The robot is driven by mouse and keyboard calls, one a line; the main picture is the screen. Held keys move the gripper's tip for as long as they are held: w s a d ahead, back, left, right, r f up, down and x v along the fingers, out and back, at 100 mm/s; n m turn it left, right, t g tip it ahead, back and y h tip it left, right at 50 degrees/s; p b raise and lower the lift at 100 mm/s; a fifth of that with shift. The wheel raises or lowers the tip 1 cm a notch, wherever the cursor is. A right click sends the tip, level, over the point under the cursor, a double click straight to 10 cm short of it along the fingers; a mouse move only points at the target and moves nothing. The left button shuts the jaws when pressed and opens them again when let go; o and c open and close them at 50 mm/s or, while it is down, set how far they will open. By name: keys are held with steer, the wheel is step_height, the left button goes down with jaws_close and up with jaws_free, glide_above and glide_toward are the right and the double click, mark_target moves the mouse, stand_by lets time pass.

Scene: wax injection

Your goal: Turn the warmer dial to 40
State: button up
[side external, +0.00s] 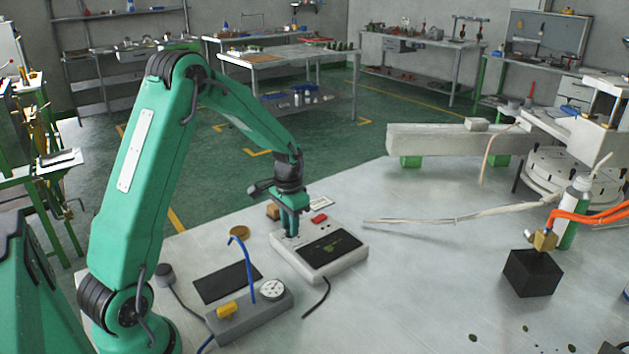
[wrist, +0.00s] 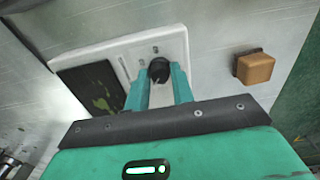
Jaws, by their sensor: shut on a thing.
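The warmer (side external: 304,262) is a flat white box with a dark top panel. It sits on the grey table near the middle of the side external view, and it also shows in the wrist view (wrist: 118,50). The dial (wrist: 159,69) is a black round knob on the warmer, between the two green fingers in the wrist view. My gripper (wrist: 160,84) reaches down over the warmer's left end in the side external view (side external: 291,232) and is shut on the dial. The fingers hide the dial in the side external view, and I cannot read its setting.
A red block (side external: 319,218) is at the warmer's back edge. A tan block (wrist: 254,68) stands beside the warmer. A black block (side external: 532,272) with a brass fitting stands at right. The table between is mostly clear.

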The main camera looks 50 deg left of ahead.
steer(key=shift+m, duration=1.5)
steer(key=o, duration=1)
steer(key=shift+r, duration=3.9)
steer(key=shift+r, duration=0.1)
